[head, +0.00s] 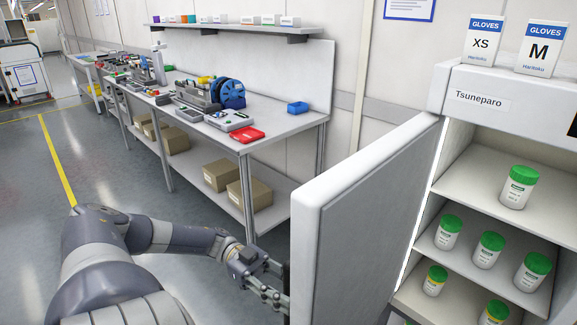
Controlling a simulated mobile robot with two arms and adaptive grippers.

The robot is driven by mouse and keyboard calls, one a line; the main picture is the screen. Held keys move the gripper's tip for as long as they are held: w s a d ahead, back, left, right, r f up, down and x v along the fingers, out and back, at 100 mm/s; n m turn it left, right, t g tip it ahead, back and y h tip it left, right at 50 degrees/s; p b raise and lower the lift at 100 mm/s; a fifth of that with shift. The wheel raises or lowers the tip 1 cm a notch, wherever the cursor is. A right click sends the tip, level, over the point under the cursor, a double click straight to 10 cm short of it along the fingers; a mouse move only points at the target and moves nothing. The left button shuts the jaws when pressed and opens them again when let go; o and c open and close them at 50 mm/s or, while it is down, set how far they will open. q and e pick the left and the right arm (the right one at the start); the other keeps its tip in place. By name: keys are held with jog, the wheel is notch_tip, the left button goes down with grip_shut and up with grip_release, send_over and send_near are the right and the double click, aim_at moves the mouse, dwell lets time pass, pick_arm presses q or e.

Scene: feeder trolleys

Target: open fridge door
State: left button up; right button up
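The fridge (505,85) stands at the right, labelled Tsuneparo. Its white door (375,220) stands swung open, with the grey inner panel facing me and the shelves exposed. My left gripper (278,292) is low at the door's free edge, on its outer side. A dark upright part, perhaps the handle, shows beside the fingers. The fingertips are partly hidden by the door edge, so I cannot tell whether they hold anything. My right gripper is not in view.
Several green-lidded jars (519,188) stand on the fridge shelves. Two glove boxes (484,41) sit on top. A workbench (270,128) with tools, bins and cartons below stands behind the door. The grey floor (100,165) at the left is clear.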

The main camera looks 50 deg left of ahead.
pick_arm(q)
jog(key=shift+a, duration=0.6)
jog(key=v, duration=1)
jog(key=shift+s+a, duration=0.2)
jog(key=shift+a, duration=0.15)
